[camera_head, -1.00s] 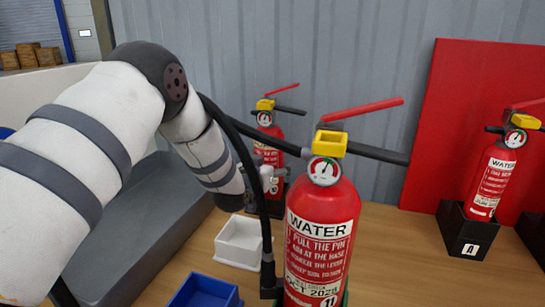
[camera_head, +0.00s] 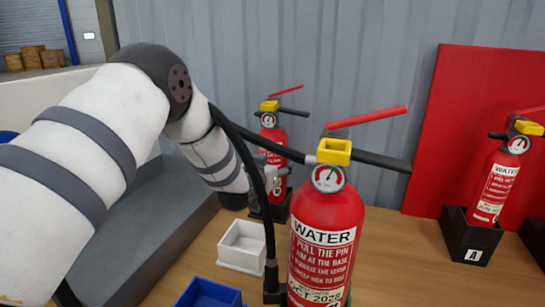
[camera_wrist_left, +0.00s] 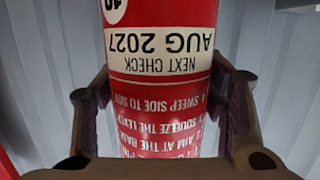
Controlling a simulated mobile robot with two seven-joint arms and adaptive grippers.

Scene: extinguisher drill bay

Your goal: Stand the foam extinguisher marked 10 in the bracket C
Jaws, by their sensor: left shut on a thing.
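My left gripper (camera_head: 272,180) is shut on a red extinguisher (camera_head: 270,134) at the back, near the grey wall. This extinguisher has a yellow collar, a gauge and a red lever, and looks upright. In the left wrist view it stands between the gripper's fingers (camera_wrist_left: 160,110). Its label reads "NEXT CHECK AUG 2027", upside down, with a partly cut-off number 10. Its type name is not visible. A dark bracket (camera_head: 280,211) shows at its base, mostly hidden; I cannot tell its letter or whether the base sits inside. No letter C is visible. My right gripper is not in view.
Bracket A (camera_head: 473,254) holds another water extinguisher (camera_head: 497,183) before a red panel (camera_head: 450,120). Bare table lies between.

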